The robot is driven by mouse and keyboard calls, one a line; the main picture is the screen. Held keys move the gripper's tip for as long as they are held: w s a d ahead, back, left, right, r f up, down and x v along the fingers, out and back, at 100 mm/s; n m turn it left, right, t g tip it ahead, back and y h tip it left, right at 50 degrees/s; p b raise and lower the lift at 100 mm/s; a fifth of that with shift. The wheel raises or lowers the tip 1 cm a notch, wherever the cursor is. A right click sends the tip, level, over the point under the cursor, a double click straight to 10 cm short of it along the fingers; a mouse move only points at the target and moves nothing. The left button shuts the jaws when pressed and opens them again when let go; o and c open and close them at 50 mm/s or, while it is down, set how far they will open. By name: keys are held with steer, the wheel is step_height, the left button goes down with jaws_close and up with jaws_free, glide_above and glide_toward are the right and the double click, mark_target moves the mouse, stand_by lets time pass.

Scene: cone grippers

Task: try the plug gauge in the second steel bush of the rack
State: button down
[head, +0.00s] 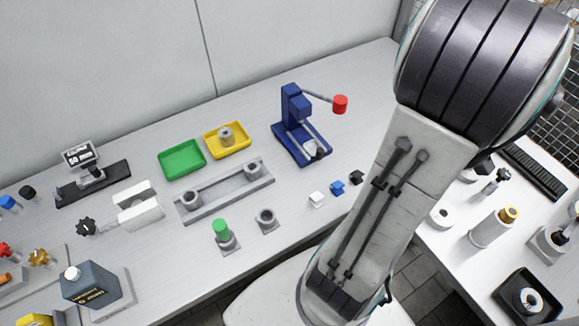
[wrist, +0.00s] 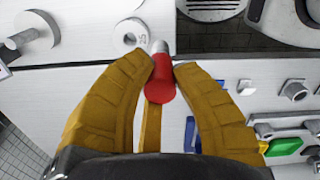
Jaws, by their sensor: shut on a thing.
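In the wrist view my gripper (wrist: 163,70) is shut on a red-handled plug gauge (wrist: 160,88), whose steel end points away from the fingers. My arm hides gripper and gauge in the head view. The grey rack (head: 222,190) stands mid-bench with one steel bush at its left end (head: 192,199) and one at its right end (head: 253,168); its middle looks bare. Another bush (head: 226,134) lies in the yellow tray (head: 240,148). A green-handled plug (head: 221,230) stands in a small holder. A similar holder (head: 266,219) beside it looks empty.
The green tray (head: 181,160) is behind the rack. A blue press (head: 292,125) with a red-knobbed lever stands right of the trays. White (head: 317,199), blue (head: 337,187) and black (head: 356,177) blocks lie in front. A second table (head: 465,265) at right holds rings and cylinders.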

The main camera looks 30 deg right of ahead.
steer(key=shift+w+a, duration=1.05)
steer(key=shift+a, duration=0.1)
steer(key=shift+w+a, duration=0.25)
steer(key=shift+w+a, duration=0.65)
steer(key=shift+a, duration=0.05)
steer(key=shift+w+a, duration=0.25)
steer(key=w+a, duration=1)
steer(key=shift+a, duration=0.35)
stand_by(4.3)
